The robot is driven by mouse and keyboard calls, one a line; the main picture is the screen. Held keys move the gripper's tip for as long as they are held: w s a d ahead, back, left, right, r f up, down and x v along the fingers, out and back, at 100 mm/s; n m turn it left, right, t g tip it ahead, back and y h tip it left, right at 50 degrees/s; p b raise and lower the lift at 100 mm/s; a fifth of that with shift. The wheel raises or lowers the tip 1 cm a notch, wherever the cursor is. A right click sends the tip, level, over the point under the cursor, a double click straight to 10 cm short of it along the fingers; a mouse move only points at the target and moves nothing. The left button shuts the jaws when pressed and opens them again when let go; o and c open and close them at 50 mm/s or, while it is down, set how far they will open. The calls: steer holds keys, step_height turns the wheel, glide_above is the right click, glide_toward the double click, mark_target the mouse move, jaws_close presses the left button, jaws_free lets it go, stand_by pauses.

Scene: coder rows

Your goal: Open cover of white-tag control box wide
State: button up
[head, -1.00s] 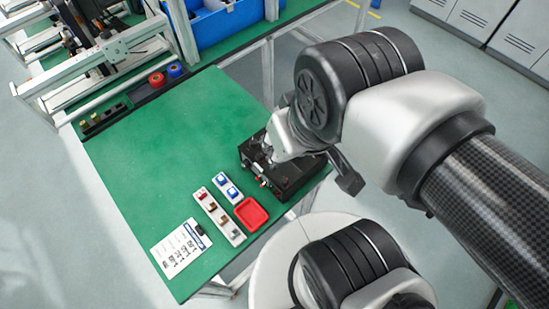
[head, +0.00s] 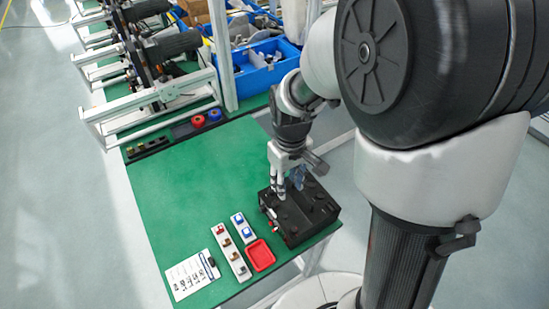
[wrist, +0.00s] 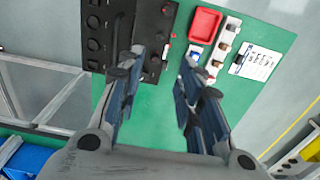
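The black control box (head: 312,208) sits at the right edge of the green table in the head view, with round knobs or buttons on its top. It also shows in the wrist view (wrist: 99,45), at the upper left. I cannot make out a white tag or tell how far any cover is open. My gripper (head: 277,192) points down over the box's left part. In the wrist view my gripper (wrist: 160,72) has its two fingers spread with nothing between them. The left finger overlaps the box's edge; contact cannot be told.
A red tray (head: 260,255), white strips with small parts (head: 231,253) and a printed sheet (head: 193,276) lie left of the box. Red (head: 198,121) and blue (head: 214,115) round items stand at the back. The table's middle is clear.

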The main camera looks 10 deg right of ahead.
mark_target(285, 216)
step_height(285, 216, down, 17)
steer(key=b, duration=0.4)
steer(key=shift+c, duration=0.3)
jaws_close()
stand_by(0.5)
